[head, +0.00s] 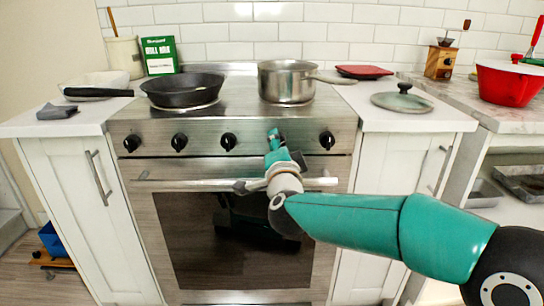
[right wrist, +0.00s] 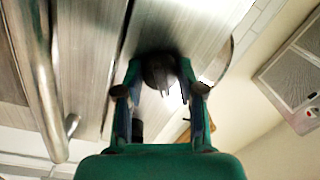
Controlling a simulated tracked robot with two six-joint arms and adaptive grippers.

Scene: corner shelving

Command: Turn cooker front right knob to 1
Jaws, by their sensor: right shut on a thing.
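The cooker (head: 240,165) has a steel front panel with a row of black knobs. Three knobs show to the left of my right gripper, the nearest of them a black knob (head: 228,141). The far right knob (head: 327,140) stands free. My right gripper (head: 275,139) is at the panel between these two, and hides the knob there in the head view. In the right wrist view my right gripper (right wrist: 160,80) has its two fingers closed around a dark knob (right wrist: 158,70). Its dial marks cannot be read. My left gripper is not in view.
A black frying pan (head: 183,89) and a steel saucepan (head: 287,81) stand on the cooktop. The oven handle bar (head: 190,183) runs just below the knobs, under my right wrist. A glass lid (head: 402,99) lies on the right counter.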

